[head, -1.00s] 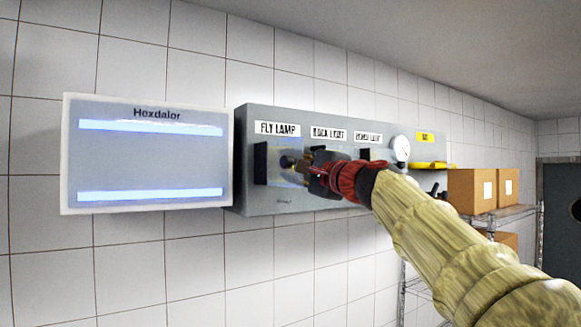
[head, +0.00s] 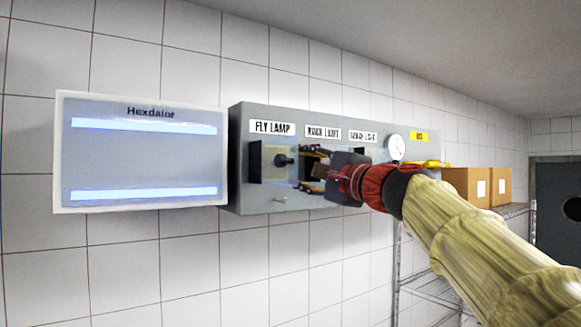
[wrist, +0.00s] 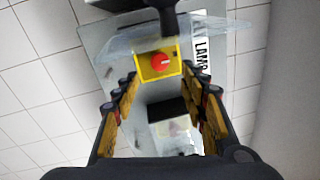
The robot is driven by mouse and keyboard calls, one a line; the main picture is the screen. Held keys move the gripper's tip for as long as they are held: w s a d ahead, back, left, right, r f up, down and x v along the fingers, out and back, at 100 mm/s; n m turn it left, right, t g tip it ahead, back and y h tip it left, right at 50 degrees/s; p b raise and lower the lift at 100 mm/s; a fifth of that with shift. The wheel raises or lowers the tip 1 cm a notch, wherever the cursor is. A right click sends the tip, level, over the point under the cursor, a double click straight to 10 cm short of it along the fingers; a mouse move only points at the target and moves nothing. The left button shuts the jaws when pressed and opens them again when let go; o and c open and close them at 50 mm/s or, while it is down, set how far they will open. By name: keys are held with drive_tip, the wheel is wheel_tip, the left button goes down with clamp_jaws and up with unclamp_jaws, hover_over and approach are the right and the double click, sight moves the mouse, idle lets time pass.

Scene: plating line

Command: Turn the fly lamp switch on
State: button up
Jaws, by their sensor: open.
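The fly lamp switch (head: 270,161) is on the grey wall panel (head: 250,200), below the label FLY LAMP (head: 272,128). In the wrist view a red knob (wrist: 159,63) sits on a yellow plate beside the label ending in LAMP (wrist: 202,54). A pale mark on the knob points right in that view. A translucent sheet, perhaps a cover, shows around it. My gripper (head: 312,166) is open and empty, right of the switch in the head view. In the wrist view the knob is just beyond and between the fingertips (wrist: 160,83), apart from both.
The Hexdalor fly lamp unit (head: 140,160) hangs left of the panel, with two bluish bright strips. More labelled controls, a gauge (head: 396,147) and a yellow handle (head: 430,164) are to the right, partly behind my arm. Boxes (head: 466,188) stand on a wire shelf.

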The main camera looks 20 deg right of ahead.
drive_tip(key=v, duration=0.5)
drive_tip(key=shift+s+f, duration=0.1)
idle(0.3)
